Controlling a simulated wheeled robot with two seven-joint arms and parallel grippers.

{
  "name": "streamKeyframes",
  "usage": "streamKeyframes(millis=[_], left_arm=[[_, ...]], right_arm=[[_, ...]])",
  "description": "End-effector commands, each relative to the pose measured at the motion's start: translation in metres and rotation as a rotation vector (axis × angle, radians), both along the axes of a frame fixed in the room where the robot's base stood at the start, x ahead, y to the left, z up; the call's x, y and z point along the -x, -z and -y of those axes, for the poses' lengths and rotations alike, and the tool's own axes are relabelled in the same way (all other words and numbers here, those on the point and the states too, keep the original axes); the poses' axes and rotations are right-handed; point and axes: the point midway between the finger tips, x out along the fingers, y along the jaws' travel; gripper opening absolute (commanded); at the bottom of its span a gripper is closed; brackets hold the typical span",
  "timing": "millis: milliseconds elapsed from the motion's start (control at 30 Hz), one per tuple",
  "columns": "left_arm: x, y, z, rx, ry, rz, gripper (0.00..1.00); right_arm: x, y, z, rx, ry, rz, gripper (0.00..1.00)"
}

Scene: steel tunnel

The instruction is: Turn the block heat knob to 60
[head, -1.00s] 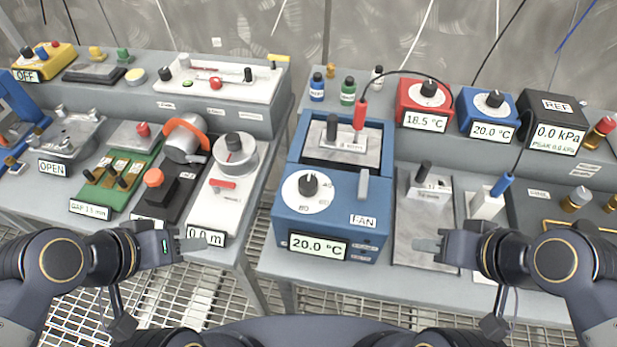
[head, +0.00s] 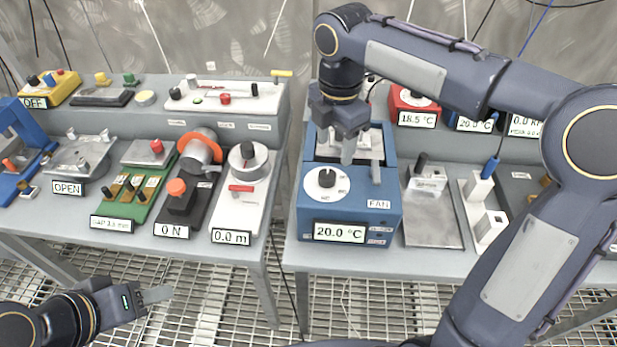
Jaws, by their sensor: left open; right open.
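The blue block heater (head: 348,218) stands at the front of the right bench, with a display (head: 340,232) reading 20.0 °C and a FAN label. Its black knob (head: 327,177) sits on a white dial whose marks are too small to read. My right gripper (head: 349,150) points down above the heater, over the front of its metal block (head: 368,145), just above and to the right of the knob. It is open and empty, apart from the knob. My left gripper (head: 155,295) is open and empty at lower left, in front of the left bench.
A grey lever (head: 376,172) stands on the heater's right side. A metal plate (head: 433,215) with a black-handled part lies to the right. A gap separates the two benches.

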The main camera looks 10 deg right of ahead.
Motion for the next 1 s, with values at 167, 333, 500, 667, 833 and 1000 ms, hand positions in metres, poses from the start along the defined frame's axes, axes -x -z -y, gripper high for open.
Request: streamKeyframes(millis=[167, 333, 500, 667, 833, 1000], left_arm=[[0.000, 0.001, 0.000, 0.000, 0.000, 0.000, 0.46], [0.000, 0.003, 0.000, 0.000, 0.000, 0.000, 0.46], [0.000, 0.005, 0.000, 0.000, 0.000, 0.000, 0.46], [0.000, 0.005, 0.000, 0.000, 0.000, 0.000, 0.46], [0.000, 0.005, 0.000, 0.000, 0.000, 0.000, 0.46], [0.000, 0.005, 0.000, 0.000, 0.000, 0.000, 0.46]], right_arm=[[-0.008, 0.009, -0.005, 0.005, -0.073, -0.014, 0.55], [-0.008, 0.034, -0.004, 0.005, -0.071, -0.016, 0.55], [-0.008, 0.061, -0.004, 0.004, -0.069, -0.014, 0.55], [-0.008, 0.076, -0.004, 0.005, -0.068, -0.013, 0.55], [-0.008, 0.080, -0.004, 0.004, -0.067, -0.011, 0.55], [-0.008, 0.079, -0.004, 0.004, -0.067, -0.011, 0.54]])
